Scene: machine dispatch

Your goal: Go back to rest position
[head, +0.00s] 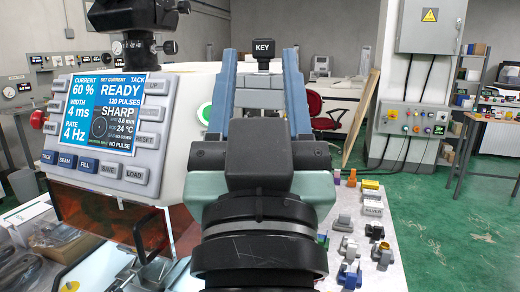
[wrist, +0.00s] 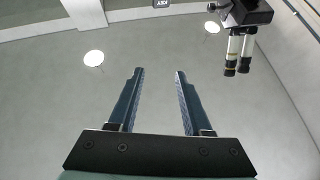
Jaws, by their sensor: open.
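My gripper (head: 262,75) is raised in the middle of the head view, with its two blue-grey fingers pointing up and apart. In the wrist view my gripper (wrist: 157,80) shows both fingers spread with nothing between them. Behind the fingers in the head view is a black block marked KEY (head: 263,50); a small dark KEY label (wrist: 161,4) also shows at the top edge of the wrist view. My wrist and forearm hide the middle of the bench.
A machine with a blue display (head: 112,112) and buttons stands close on the left. Several small parts lie on the bench (head: 390,272) at the right, by a SILVER label (head: 374,211). A red chair (head: 320,118) and grey cabinet (head: 431,27) stand farther back.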

